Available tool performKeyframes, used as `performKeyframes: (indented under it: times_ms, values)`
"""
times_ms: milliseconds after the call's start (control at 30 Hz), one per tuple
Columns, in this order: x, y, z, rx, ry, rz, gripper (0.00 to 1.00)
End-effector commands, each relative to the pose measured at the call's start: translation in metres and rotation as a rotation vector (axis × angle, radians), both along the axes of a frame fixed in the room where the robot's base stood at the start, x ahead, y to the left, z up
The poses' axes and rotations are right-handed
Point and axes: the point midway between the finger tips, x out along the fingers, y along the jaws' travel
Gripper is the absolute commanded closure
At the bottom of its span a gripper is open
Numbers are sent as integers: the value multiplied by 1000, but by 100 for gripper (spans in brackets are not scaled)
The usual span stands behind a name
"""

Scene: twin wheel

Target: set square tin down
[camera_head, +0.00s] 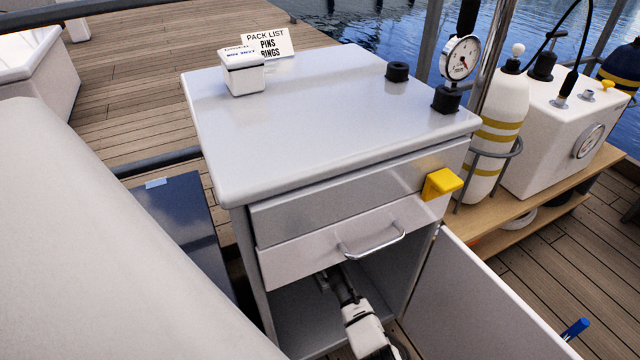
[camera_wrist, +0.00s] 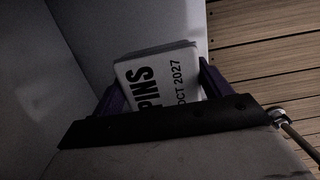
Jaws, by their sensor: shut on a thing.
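The square tin (camera_wrist: 160,75) is white, with "PINS" and "OCT 2027" in black on its face. In the wrist view it sits between the two dark fingers of my gripper (camera_wrist: 158,90), which is shut on it. In the head view my gripper (camera_head: 328,282) reaches into the open lower compartment of the white cabinet (camera_head: 300,310), below the drawer handle. The tin is hidden there by the drawer front and my arm. I cannot tell whether the tin touches the compartment floor.
The cabinet door (camera_head: 480,305) stands open at the right. A closed drawer with a metal handle (camera_head: 372,242) is just above my arm.

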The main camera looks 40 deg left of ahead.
Motion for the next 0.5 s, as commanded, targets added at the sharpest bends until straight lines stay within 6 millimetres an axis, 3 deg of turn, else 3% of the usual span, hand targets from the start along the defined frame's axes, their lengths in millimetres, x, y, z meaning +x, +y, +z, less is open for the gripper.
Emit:
performKeyframes:
  times_ms: [500]
  values:
    - [-1, 0, -133, -3, 0, 1, 53]
